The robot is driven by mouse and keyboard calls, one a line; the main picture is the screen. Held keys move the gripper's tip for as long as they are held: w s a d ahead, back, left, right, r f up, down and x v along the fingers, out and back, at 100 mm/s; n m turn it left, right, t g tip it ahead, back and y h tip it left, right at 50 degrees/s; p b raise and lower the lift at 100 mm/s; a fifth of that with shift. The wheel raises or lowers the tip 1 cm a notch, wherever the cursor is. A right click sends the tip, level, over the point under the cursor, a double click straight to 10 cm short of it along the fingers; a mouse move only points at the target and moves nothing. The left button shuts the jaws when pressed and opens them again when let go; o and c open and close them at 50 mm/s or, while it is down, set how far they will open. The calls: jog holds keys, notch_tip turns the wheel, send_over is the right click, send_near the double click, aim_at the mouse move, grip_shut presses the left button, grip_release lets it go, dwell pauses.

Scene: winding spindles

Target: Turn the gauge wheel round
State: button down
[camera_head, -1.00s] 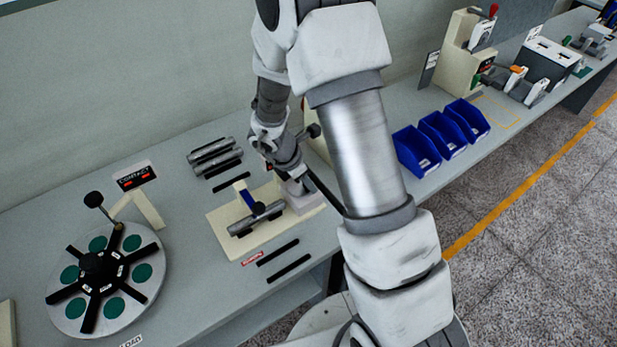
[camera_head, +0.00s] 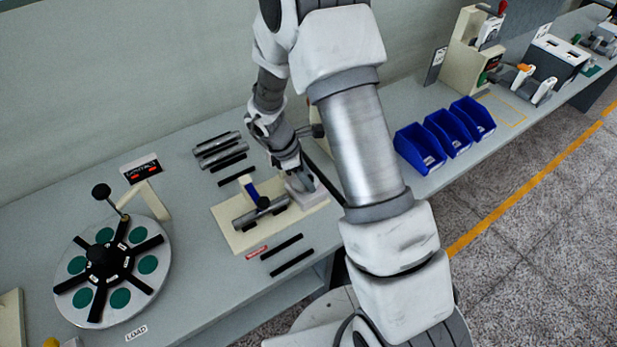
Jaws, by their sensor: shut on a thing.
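My gripper (camera_head: 300,178) points down at the right end of a cream base board (camera_head: 240,241), at a grey part on a pale block (camera_head: 306,198). It is shut on that part, which seems to be the gauge wheel; the fingers hide most of it, so its shape and angle cannot be told. Left of it on the same board, a grey cylinder (camera_head: 243,221) lies in a holder with a blue upright piece (camera_head: 251,191) and a black knob (camera_head: 263,202).
A round turntable (camera_head: 160,275) with black spokes and green discs stands at the left, with a sign post behind it. Grey rods (camera_head: 218,150) lie behind the board, black strips (camera_head: 291,263) in front. Blue bins (camera_head: 420,150) stand right, beyond my arm.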

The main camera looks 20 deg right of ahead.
jog(key=c, duration=0.6)
grip_release()
jog(key=v, duration=1.7)
jog(key=shift+w+r, duration=0.1)
jog(key=shift+r, duration=0.1)
